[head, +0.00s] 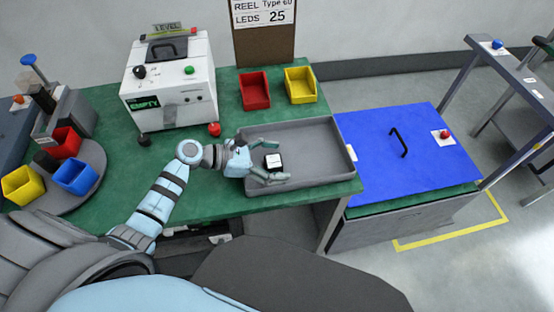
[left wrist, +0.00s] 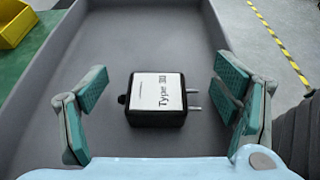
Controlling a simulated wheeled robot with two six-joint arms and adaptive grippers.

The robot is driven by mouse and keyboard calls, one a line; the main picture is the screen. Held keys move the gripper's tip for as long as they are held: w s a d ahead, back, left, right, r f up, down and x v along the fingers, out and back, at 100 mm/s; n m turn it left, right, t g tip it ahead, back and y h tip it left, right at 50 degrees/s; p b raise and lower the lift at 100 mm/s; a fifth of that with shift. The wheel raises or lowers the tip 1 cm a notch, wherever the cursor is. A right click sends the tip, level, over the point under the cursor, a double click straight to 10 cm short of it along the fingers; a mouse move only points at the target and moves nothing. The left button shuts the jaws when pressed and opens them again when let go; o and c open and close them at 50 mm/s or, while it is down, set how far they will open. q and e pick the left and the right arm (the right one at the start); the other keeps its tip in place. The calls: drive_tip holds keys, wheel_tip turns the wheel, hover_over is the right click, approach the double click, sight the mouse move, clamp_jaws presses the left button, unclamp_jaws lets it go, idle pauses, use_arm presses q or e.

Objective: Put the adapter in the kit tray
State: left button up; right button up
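The adapter (head: 273,161) is a small black block with a white label and two metal prongs. It also shows in the left wrist view (left wrist: 158,98), lying in the grey kit tray (head: 318,146) with its prongs pointing right. My left gripper (head: 280,162) is over the left part of the tray, with its fingers spread on both sides of the adapter. In the left wrist view there is a clear gap between the adapter and each finger pad. The left gripper is open and holds nothing. My right gripper is not in view.
A grey test box (head: 170,80) stands left of the tray. A red bin (head: 255,91) and a yellow bin (head: 300,85) sit behind it. A blue lid (head: 400,150) with a black handle is at the right. The tray's right part is empty.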

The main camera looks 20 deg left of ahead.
use_arm(q)
drive_tip(key=shift+r, duration=0.1)
drive_tip(key=p+v, duration=0.1)
drive_tip(key=v, duration=1.1)
drive_tip(key=shift+d, duration=0.1)
